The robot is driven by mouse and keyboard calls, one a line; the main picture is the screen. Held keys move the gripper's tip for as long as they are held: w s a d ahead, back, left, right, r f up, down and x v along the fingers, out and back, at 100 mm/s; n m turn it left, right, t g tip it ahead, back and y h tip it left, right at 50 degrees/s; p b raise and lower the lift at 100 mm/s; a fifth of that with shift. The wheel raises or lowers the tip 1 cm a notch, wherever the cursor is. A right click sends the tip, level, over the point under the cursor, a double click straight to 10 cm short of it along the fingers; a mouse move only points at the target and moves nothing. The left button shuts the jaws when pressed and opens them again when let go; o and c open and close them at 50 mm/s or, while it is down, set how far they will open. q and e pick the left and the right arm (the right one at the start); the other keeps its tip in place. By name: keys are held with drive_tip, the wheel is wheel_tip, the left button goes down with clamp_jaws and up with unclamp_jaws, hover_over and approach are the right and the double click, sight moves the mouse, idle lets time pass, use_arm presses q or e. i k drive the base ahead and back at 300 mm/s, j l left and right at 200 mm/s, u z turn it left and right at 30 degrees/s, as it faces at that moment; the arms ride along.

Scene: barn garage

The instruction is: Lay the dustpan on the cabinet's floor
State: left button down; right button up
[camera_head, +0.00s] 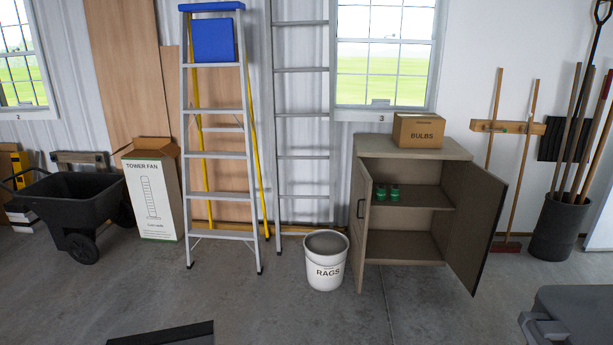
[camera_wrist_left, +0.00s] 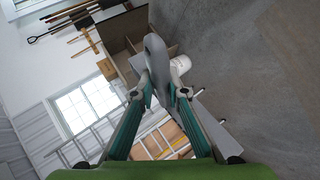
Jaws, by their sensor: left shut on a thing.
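The taupe cabinet (camera_head: 408,164) stands against the back wall with both doors swung open. Its floor (camera_head: 402,248) is bare, and its middle shelf (camera_head: 428,197) carries two small green items (camera_head: 387,192) at the left. In the left wrist view my left gripper (camera_wrist_left: 161,90) is shut on the grey dustpan (camera_wrist_left: 155,50), whose rounded handle end sticks up between the fingers. A flat grey part, probably its pan, shows partly behind the right finger. The open cabinet (camera_wrist_left: 122,68) lies beyond the fingers, well apart from the dustpan. My right gripper is in neither view.
A white rags bucket (camera_head: 326,262) stands on the floor just left of the cabinet. A bulbs box (camera_head: 418,130) sits on its top. The right door (camera_head: 467,222) sticks out toward me. A dark grey object (camera_head: 570,318) fills the lower right corner.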

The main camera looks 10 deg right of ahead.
sight(397, 244)
drive_tip(key=i+l+z, duration=0.3)
drive_tip(key=i, duration=0.5)
drive_tip(key=i+j+z, duration=0.1)
drive_tip(key=i+z, duration=0.25)
drive_tip(key=i, duration=0.45)
drive_tip(key=i+l+z, duration=0.2)
drive_tip(key=i+z, duration=0.25)
drive_tip(key=i, duration=0.4)
drive_tip(key=i+j+z, duration=0.1)
drive_tip(key=i+z, duration=0.35)
drive_tip(key=i, duration=0.4)
drive_tip(key=i+l, duration=0.9)
drive_tip(key=l, duration=0.15)
